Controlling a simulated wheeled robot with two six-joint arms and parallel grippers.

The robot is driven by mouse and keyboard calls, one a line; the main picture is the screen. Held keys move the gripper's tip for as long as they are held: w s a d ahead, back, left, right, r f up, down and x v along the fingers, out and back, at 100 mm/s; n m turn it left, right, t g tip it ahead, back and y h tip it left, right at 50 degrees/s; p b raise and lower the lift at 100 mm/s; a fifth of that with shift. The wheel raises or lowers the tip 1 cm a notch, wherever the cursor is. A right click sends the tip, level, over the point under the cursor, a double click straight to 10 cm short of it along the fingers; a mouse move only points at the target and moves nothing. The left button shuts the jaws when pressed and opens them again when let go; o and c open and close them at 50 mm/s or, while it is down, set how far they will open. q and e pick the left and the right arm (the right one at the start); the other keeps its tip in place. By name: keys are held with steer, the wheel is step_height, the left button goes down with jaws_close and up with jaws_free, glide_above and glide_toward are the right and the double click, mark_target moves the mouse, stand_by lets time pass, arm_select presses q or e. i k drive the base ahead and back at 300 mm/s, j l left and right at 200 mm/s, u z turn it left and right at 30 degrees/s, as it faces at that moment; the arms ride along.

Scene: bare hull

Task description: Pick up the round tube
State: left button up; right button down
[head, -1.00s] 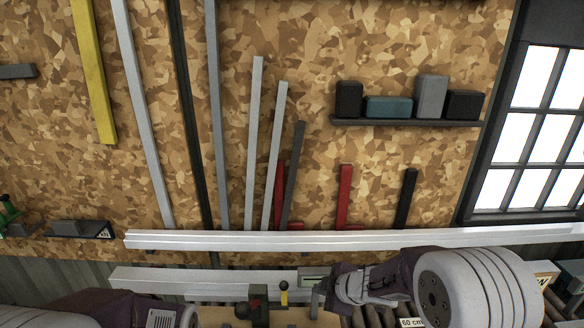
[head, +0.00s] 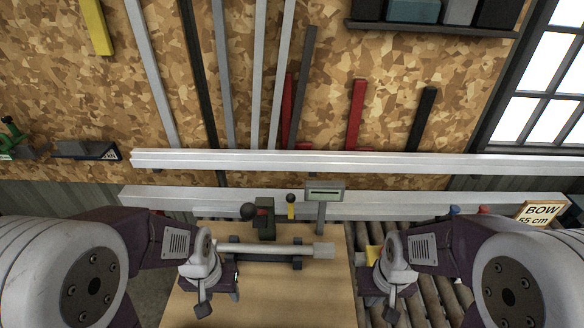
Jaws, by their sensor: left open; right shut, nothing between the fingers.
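The round tube (head: 270,250) is a light silver rod with a thicker collar at its right end. It lies level across dark supports on a wooden bench top (head: 270,305). My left gripper (head: 215,296) is open at the tube's left end, on the near side; the wrist hides that end, and I cannot tell whether they touch. My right gripper (head: 382,303) is shut and empty, to the right of the tube and apart from it, over the bench's right edge.
A dark green device with a black knob (head: 264,218), a yellow lever (head: 291,208) and a grey display on a post (head: 324,192) stand behind the tube. Rollers (head: 432,295) lie right of the bench, with a "BOW 55 cm" sign (head: 541,213) beyond. Long pale rails (head: 400,163) cross behind.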

mark_target(327, 251)
steer(key=l+z, duration=0.5)
steer(key=z, duration=0.15)
steer(key=l+z, duration=0.35)
steer(key=j+u, duration=0.1)
steer(key=u, duration=1.75)
steer(key=j+z, duration=0.3)
steer(key=z, duration=0.15)
steer(key=j+z, duration=0.65)
steer(key=z, duration=0.2)
steer(key=k+j+z, duration=0.1)
steer(key=j+z, duration=0.3)
steer(key=k+j+z, duration=0.1)
steer(key=z, duration=0.35)
steer(key=k+j+z, duration=0.15)
steer(key=z, duration=0.25)
steer(key=j, duration=0.1)
